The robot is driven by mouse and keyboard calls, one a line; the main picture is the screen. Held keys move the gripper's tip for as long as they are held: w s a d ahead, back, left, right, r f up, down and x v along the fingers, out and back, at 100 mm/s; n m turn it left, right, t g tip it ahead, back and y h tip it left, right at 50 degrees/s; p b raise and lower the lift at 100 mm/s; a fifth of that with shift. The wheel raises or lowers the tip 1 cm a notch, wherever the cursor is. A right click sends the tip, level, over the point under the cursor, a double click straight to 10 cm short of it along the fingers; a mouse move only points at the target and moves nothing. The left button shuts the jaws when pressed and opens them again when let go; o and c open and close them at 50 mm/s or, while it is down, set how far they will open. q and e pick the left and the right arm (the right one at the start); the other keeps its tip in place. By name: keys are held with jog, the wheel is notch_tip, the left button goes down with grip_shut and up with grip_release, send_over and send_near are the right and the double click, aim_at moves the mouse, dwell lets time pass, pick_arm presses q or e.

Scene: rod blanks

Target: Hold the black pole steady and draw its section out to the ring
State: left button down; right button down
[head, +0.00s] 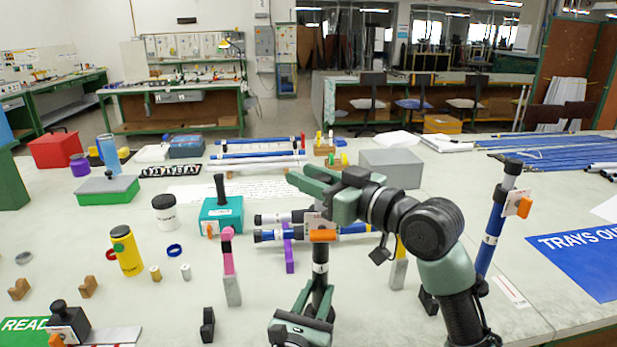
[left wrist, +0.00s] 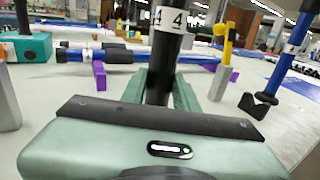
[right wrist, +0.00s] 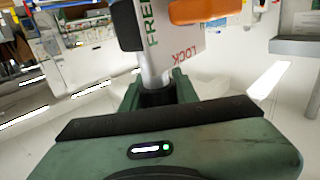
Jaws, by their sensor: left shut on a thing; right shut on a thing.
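The black pole (head: 320,284) stands upright; a white band marked 4 shows on it in the left wrist view (left wrist: 169,19). My left gripper (head: 317,303) is shut on its lower part. A white lock plate (right wrist: 186,42) with FREE and LOCK lettering and an orange lever (head: 322,236) sits on the pole's collar. My right gripper (head: 322,192) is above the collar, shut on the black end (right wrist: 158,96) of the pole's section. A short grey length of the section (right wrist: 153,70) shows between collar and fingers. I cannot make out a ring on it.
A blue pole (head: 492,236) with its own orange lever leans at the right, beside my right arm. Another blue pole (head: 272,236) lies across purple supports behind the black pole. A pink-topped grey post (head: 231,285) stands to the left. The front left holds small blocks and cylinders.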

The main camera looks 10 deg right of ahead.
pick_arm(q)
jog(key=shift+f, duration=0.25)
pick_arm(e)
notch_tip(320, 180, up, 12)
jog(key=c, duration=1.1)
grip_release()
jog(key=shift+o, duration=0.2)
jog(key=v, duration=1.2)
pick_arm(q)
jog(key=c, duration=1)
grip_release()
jog(key=shift+r, duration=0.1)
